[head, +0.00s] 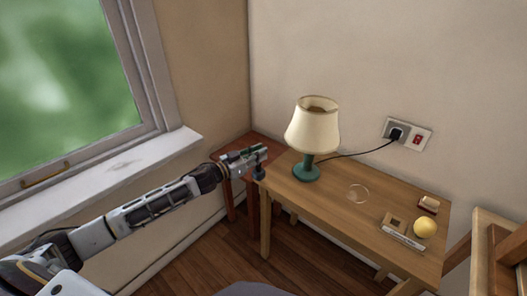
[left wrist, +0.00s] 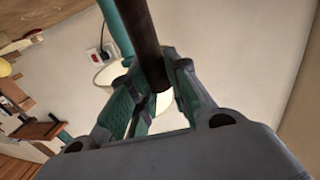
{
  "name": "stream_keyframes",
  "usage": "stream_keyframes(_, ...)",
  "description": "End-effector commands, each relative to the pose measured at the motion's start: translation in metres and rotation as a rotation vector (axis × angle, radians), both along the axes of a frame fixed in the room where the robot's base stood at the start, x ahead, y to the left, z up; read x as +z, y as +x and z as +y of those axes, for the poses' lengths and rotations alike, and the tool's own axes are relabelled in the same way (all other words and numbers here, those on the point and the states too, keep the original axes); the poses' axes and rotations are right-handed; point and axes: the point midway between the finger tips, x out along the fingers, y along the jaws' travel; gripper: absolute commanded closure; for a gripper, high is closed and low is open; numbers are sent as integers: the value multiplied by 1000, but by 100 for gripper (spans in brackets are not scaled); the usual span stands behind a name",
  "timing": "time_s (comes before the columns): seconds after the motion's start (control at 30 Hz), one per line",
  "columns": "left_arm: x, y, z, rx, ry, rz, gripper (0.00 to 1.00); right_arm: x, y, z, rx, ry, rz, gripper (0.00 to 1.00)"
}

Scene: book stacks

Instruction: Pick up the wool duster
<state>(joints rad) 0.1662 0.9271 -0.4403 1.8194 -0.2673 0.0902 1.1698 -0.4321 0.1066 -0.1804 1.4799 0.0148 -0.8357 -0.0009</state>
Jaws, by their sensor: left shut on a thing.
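My left gripper (head: 258,154) is over the reddish side table (head: 240,158) in the corner, left of the lamp. In the left wrist view its teal-padded fingers (left wrist: 155,95) are closed around a dark brown rod (left wrist: 146,35). The rod appears to be the handle of the wool duster. No woolly head shows in either view, so the rest of the duster is hidden or out of frame. In the head view only a small dark piece (head: 259,172) shows just below the fingers. My right gripper is not in view.
A lamp (head: 313,130) with a teal base stands close right of the gripper on the wooden desk (head: 325,202); its cord (head: 360,150) runs to the wall socket (head: 396,132). A yellow ball (head: 425,228) and small items lie at the desk's right. A window sill (head: 100,170) is left.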

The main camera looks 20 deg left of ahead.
Motion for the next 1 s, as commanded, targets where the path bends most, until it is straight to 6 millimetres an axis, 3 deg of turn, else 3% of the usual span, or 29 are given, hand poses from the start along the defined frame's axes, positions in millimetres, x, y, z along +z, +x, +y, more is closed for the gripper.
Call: stream_keyframes(1.0, 0, -63, 39, 0, 1, 0, 100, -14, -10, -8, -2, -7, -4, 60)
